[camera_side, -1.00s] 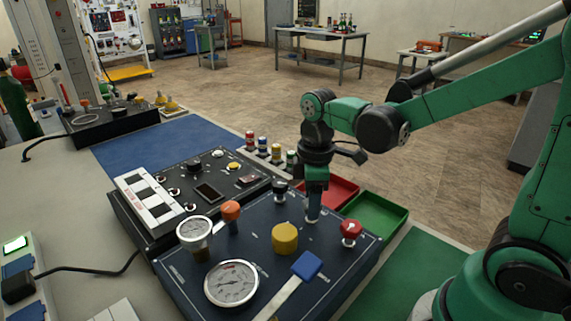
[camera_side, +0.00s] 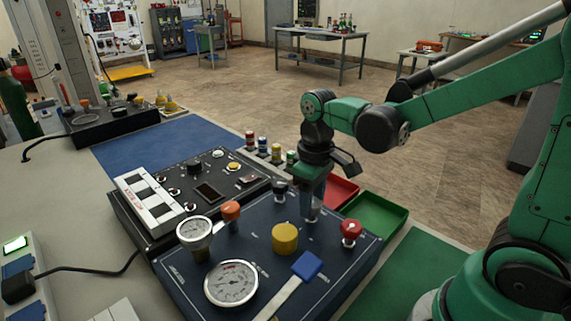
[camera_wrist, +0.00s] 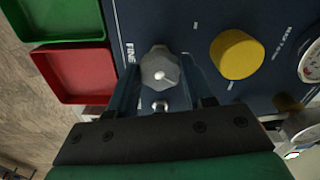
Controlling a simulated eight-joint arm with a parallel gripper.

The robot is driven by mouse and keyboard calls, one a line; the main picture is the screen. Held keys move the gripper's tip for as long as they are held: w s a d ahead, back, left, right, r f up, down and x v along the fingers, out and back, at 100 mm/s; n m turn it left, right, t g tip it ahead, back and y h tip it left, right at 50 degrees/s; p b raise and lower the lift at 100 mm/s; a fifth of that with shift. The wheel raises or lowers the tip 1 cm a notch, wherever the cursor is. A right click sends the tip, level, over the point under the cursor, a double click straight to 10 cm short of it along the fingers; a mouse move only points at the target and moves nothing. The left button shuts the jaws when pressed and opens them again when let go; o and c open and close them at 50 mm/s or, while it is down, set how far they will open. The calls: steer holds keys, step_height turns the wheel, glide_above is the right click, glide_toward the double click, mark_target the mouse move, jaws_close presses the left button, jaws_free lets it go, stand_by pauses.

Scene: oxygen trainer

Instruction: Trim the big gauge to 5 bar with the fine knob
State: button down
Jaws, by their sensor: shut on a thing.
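The fine knob (camera_wrist: 160,68) is a grey lobed knob beside the label "FINE" on the dark blue panel. My gripper (camera_wrist: 160,80) is shut on it, with one finger on each side. In the side view my gripper (camera_side: 313,205) points down at the panel's back part, and the knob is mostly hidden between the fingers. The big gauge (camera_side: 231,284) is a round white dial at the panel's front left. Its needle and numbers are too small to read surely.
A yellow knob (camera_side: 285,238), a red knob (camera_side: 350,229), an orange knob (camera_side: 231,211) and a blue-handled lever (camera_side: 306,266) stand around the panel. A smaller gauge (camera_side: 194,230) rises at the left. Red (camera_side: 341,189) and green (camera_side: 376,215) trays lie behind the panel.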

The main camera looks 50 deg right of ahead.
steer(key=shift+m, duration=0.8)
steer(key=shift+c, duration=1.7)
jaws_free()
steer(key=shift+r, duration=2.8)
